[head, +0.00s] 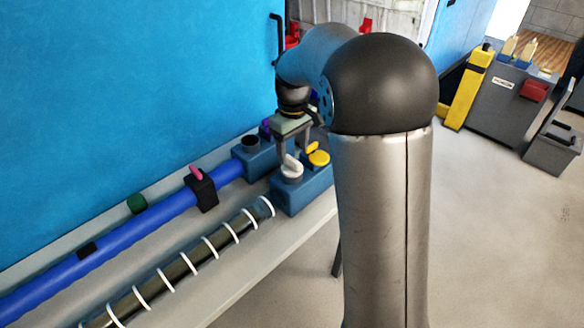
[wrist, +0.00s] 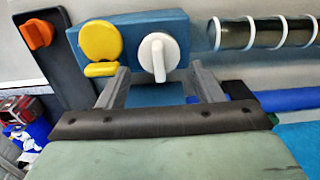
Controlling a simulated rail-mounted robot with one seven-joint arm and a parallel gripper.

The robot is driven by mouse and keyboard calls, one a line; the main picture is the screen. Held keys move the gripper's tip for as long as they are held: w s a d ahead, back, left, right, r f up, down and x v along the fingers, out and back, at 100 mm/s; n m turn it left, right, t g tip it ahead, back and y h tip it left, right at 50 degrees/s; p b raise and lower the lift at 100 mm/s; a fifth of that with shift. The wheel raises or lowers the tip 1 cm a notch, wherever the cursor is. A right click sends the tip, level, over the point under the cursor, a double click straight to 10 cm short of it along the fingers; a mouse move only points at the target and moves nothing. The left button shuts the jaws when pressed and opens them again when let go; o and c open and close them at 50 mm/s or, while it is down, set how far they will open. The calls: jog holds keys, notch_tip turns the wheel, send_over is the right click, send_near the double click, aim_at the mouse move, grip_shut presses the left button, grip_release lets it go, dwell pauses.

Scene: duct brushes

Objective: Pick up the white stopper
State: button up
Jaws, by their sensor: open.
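The white stopper (head: 291,168) sits on a blue block (head: 307,196) on the bench. In the wrist view the white stopper (wrist: 158,58) shows a round disc with a raised bar grip across it. My gripper (wrist: 160,67) is open, with its fingers apart to the left and right of the stopper in the picture. Nothing is held. In the head view my gripper (head: 293,150) points down above the stopper, close to it. I cannot tell whether the fingers reach around the grip.
A yellow cap (wrist: 102,42) stands beside the stopper on the same block, close to one finger. A clear tube with white rings (head: 190,262) and a long blue pipe (head: 130,222) lie along the bench. A blue wall (head: 130,90) rises behind.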

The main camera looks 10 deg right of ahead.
aim_at(292, 159)
jog(key=shift+w+a+f+p, duration=0.1)
jog(key=shift+f+p, duration=0.1)
jog(key=shift+f, duration=0.7)
jog(key=shift+w+d+f+p, duration=0.1)
jog(key=shift+f+p, duration=0.1)
jog(key=shift+f, duration=0.65)
jog(key=shift+w+a+f+p, duration=0.1)
jog(key=shift+f+p, duration=0.1)
jog(key=shift+f, duration=0.7)
jog(key=c, duration=0.6)
jog(key=shift+c, duration=0.3)
jog(key=shift+r, duration=0.15)
